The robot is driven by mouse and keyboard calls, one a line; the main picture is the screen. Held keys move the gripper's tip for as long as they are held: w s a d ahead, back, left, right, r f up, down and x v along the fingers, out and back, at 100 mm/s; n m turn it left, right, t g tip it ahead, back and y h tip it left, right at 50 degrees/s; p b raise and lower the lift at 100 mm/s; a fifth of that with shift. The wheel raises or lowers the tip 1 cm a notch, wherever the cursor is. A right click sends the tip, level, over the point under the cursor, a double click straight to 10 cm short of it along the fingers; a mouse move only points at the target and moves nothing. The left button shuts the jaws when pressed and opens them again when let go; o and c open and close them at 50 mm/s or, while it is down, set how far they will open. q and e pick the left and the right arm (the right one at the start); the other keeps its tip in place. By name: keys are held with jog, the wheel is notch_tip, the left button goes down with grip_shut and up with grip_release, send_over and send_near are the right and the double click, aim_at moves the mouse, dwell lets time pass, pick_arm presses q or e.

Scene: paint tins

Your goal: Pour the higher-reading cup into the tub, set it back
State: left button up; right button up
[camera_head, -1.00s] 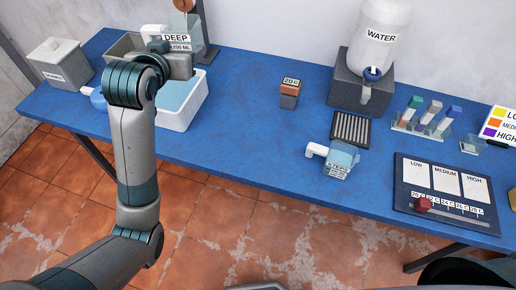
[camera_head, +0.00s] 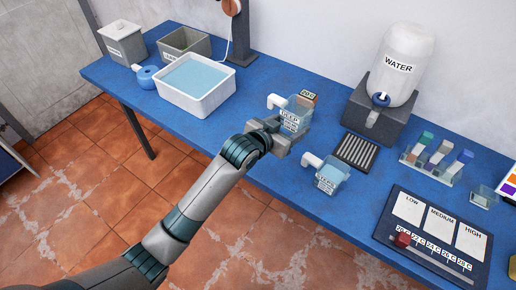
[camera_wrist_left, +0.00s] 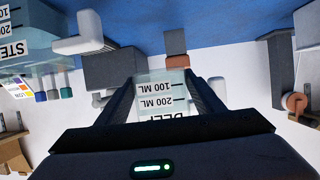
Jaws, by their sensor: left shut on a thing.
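My left gripper (camera_head: 284,138) is shut on the clear cup labelled DEEP (camera_head: 293,117). The cup looks upright over the middle of the table; whether it touches the table is unclear. In the left wrist view the cup (camera_wrist_left: 161,90) sits between the two fingers, its scale upside down; I cannot tell its liquid level. A second clear cup (camera_head: 331,178), its label starting STE, stands nearer the front edge with bluish contents. The white tub (camera_head: 187,99) holds light blue liquid and stands to the left. My right gripper is not in view.
A small block marked 20 C (camera_head: 308,97) is just behind the held cup. A slatted grey pad (camera_head: 357,151), the water dispenser (camera_head: 399,70), a vial rack (camera_head: 432,167) and a LOW/MEDIUM/HIGH board (camera_head: 433,233) stand to the right. A grey bin (camera_head: 184,45) is behind the tub.

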pick_arm(q)
jog(key=shift+a, duration=0.1)
jog(key=shift+a+f, duration=0.1)
jog(key=shift+a, duration=0.05)
jog(key=a+f+p, duration=0.1)
jog(key=a+f, duration=0.1)
jog(key=a, duration=0.1)
jog(key=a+f+p, duration=0.1)
jog(key=a+f, duration=0.1)
jog(key=a, duration=0.2)
jog(key=w+a+f+p, duration=0.1)
jog(key=a+f, duration=0.1)
jog(key=a, duration=0.1)
jog(key=shift+a+f+p, duration=0.1)
jog(key=shift+a+p, duration=0.1)
jog(key=shift+p, duration=0.15)
jog(key=shift+a+f, duration=0.25)
jog(key=shift+a, duration=0.15)
